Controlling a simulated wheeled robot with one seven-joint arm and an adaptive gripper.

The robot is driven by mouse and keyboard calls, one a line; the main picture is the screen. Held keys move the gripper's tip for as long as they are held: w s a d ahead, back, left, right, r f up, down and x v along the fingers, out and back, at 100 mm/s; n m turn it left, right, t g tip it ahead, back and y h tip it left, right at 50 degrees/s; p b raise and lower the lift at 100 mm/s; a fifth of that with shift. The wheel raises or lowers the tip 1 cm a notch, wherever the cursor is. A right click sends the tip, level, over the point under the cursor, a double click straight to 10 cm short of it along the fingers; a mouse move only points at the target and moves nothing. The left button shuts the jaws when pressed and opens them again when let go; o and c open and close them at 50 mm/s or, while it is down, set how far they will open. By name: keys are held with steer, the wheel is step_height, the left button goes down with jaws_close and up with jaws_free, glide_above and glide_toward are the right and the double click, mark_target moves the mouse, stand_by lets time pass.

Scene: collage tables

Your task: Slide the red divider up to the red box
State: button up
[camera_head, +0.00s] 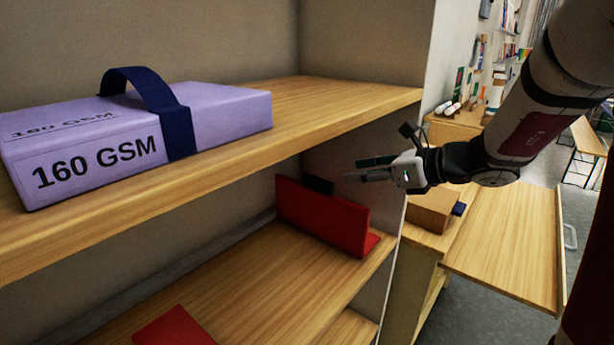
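The red divider (325,215) is an upright red panel with a red foot on its right side and a dark block (318,185) at its top edge. It stands at the right end of the lower shelf. A flat red surface (168,331), possibly the red box, shows at the bottom left of that shelf; the picture's edge cuts it off. A stretch of bare shelf lies between them. My gripper (352,169) points left, to the upper right of the divider and apart from it in the picture. Its two fingers look parted, with nothing between them.
The upper shelf (330,100) overhangs the lower shelf (265,275). A lilac 160 GSM box (225,105) with a dark blue strap is on it. A side wall closes the shelf's back end.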

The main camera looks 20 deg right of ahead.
mark_target(317, 178)
steer(key=b+x, duration=0.1)
steer(key=x, duration=1.1)
steer(key=shift+w+a+f, duration=0.2)
steer(key=shift+a, duration=0.1)
jaws_close()
